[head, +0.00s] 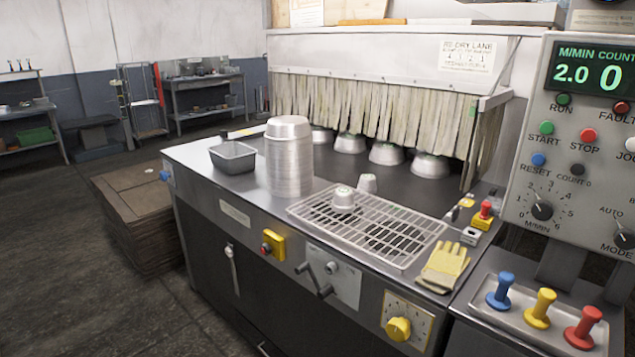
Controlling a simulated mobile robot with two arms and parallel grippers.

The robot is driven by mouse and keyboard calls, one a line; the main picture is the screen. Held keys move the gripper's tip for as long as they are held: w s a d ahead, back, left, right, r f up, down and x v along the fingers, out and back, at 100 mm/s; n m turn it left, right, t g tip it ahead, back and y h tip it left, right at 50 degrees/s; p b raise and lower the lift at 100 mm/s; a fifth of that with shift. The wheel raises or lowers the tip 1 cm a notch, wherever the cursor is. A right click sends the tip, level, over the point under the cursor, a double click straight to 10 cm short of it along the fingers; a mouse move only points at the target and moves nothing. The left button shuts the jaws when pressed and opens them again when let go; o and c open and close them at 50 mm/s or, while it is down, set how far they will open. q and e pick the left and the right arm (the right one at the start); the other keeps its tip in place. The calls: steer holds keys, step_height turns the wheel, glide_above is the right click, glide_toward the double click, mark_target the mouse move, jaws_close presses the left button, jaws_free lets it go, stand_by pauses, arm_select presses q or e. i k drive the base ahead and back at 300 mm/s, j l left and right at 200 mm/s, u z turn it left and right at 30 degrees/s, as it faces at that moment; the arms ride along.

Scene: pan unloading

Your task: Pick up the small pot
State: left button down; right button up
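A tall stack of larger silver pots (289,160) stands on the metal counter, left of the rack. Several larger upturned pots (386,154) sit under the hanging strip curtain. Neither of my grippers is in view.
A grey rectangular tray (233,158) lies left of the stack. A yellow glove (443,266) lies at the front right of the counter (196,155). A control panel (590,150) and colored levers (541,307) stand at the right. The strip curtain (375,108) hangs behind.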

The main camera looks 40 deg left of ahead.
mark_target(367, 184)
steer(key=u, duration=1.15)
steer(key=i+j+u, duration=0.2)
steer(key=i, duration=0.25)
steer(key=j, duration=0.1)
